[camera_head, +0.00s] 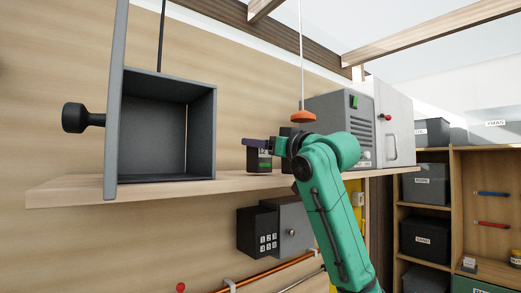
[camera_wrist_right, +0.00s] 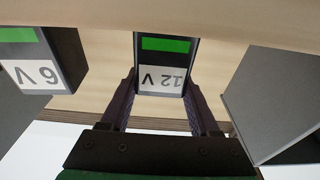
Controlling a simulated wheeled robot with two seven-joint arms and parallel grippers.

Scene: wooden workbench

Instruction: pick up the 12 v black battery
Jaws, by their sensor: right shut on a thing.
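The 12 V black battery (camera_wrist_right: 163,50) has a green band and a white label reading 12 V, upside down in the right wrist view. My right gripper (camera_wrist_right: 162,85) is shut on it, with one purple finger on each side. In the head view the battery (camera_head: 259,161) is at the wooden shelf's front part, with the right gripper (camera_head: 262,144) at it. I cannot tell whether its base touches the shelf. My left gripper is not in view.
A 6 V battery (camera_wrist_right: 35,60) stands close beside the 12 V one. An open grey box (camera_head: 160,125) with a black-knobbed door is at the left of the shelf (camera_head: 75,192). A grey machine (camera_head: 335,110) stands to the right. A keypad box (camera_head: 258,230) hangs below.

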